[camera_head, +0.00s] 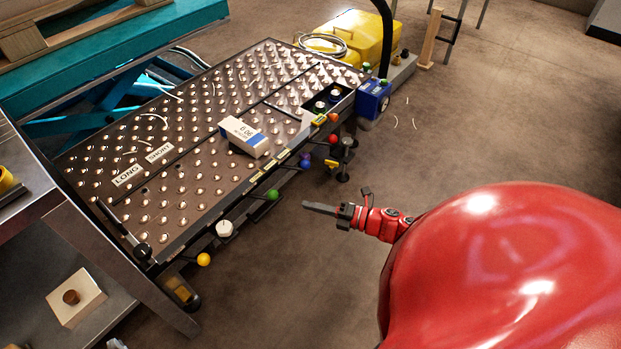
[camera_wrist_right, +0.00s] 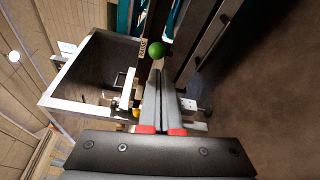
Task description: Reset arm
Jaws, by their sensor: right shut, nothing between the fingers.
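My right gripper (camera_head: 322,208) is shut and empty in the head view. It hangs over the floor to the right of the ball-top table (camera_head: 190,190), apart from it. Its closed fingers also show in the right wrist view (camera_wrist_right: 161,105). A large red part of my right arm fills the lower right of the head view. A white and blue ream (camera_head: 243,137) lies on the ball-top table near its front edge. My left gripper is in neither view.
Coloured knobs, including a green one (camera_head: 272,194) and a yellow one (camera_head: 203,259), stick out from the table's near edge. A teal lift (camera_head: 120,50) stands at the back left. A steel shelf (camera_head: 75,260) is at the left. Floor around my right gripper is clear.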

